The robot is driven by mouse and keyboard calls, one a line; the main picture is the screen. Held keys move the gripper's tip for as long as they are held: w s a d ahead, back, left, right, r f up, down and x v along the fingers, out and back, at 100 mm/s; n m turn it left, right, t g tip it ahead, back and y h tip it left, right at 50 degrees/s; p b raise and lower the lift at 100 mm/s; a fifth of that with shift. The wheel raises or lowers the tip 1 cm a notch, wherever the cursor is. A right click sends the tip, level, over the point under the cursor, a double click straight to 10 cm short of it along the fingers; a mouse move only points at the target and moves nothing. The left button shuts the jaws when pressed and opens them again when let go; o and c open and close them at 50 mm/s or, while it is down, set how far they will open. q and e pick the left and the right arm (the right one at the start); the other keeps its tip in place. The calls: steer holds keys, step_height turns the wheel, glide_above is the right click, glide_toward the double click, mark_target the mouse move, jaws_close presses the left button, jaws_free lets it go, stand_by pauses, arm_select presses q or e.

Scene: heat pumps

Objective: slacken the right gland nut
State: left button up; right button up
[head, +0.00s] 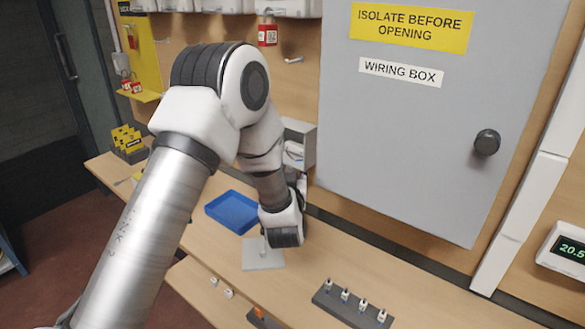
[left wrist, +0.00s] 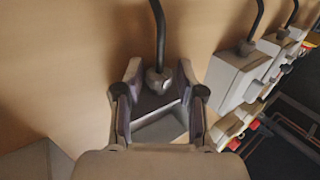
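In the left wrist view a grey gland nut (left wrist: 158,80) with a black cable (left wrist: 160,35) rising from it sits on a grey box (left wrist: 160,128). My left gripper (left wrist: 158,97) has its two fingers apart, one on each side of the nut, with gaps visible. I cannot tell from these frames whether this is the right gland nut. In the head view my left arm's wrist hides most of the gripper, beside a small grey box (head: 302,130) on the wall. My right gripper is in neither view.
More grey boxes (left wrist: 232,78) with black cables stand to the right in the wrist view. In the head view a blue tray (head: 232,212), a grey plate (head: 262,262) and a dark rack (head: 352,306) are on the bench. A large grey wiring box (head: 430,140) stands to the right.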

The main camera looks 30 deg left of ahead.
arm_select(q)
steer(key=shift+s+d+r, duration=0.15)
jaws_close()
steer(key=shift+s+h, duration=0.1)
steer(key=shift+h, duration=0.2)
steer(key=shift+a+m+g+h+p, duration=0.35)
steer(key=shift+m+g+h, duration=0.2)
steer(key=shift+m+h, duration=2.5)
steer(key=shift+a+m+g+h+p, duration=0.35)
steer(key=shift+m+h, duration=1.6)
steer(key=shift+h, duration=2.05)
steer(key=shift+a+m+g+h+p, duration=0.2)
steer(key=shift+m+g+h+p, duration=0.4)
steer(key=shift+m+h, duration=2.45)
steer(key=shift+n+g+h, duration=0.3)
steer(key=shift+n+h, duration=0.15)
steer(key=shift+h, duration=0.15)
